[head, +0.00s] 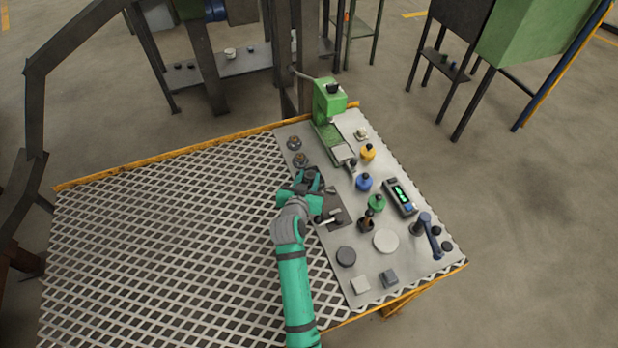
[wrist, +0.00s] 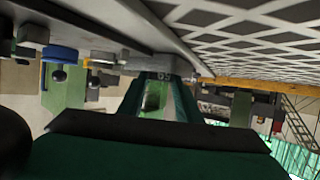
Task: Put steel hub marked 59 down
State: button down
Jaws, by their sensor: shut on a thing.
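My teal and black gripper (head: 312,178) is over the left part of the grey plate (head: 372,282) at the right end of the table. It is shut on a grey steel hub (wrist: 165,66), which shows between the fingers in the wrist view with a small marking, hard to read. In the head view the gripper hides most of the hub. The hub is close to the plate surface; I cannot tell whether it touches. Two similar round hubs (head: 301,159) stand just behind the gripper on the plate.
A dark mat (head: 334,216) with small tools lies beside the gripper. A green press (head: 328,103) stands at the back. Yellow, blue and green knobbed pieces (head: 377,203), a display box (head: 400,196) and discs (head: 386,240) crowd the right. The table's mesh left side (head: 165,245) is clear.

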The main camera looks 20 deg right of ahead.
jog(key=c, duration=1.6)
grip_release()
jog(key=shift+d+f, duration=0.1)
jog(key=shift+o, duration=0.2)
jog(key=shift+s+r, duration=0.2)
jog(key=v, duration=1.1)
jog(key=shift+s+a+r, duration=0.15)
jog(key=shift+s+a, duration=0.1)
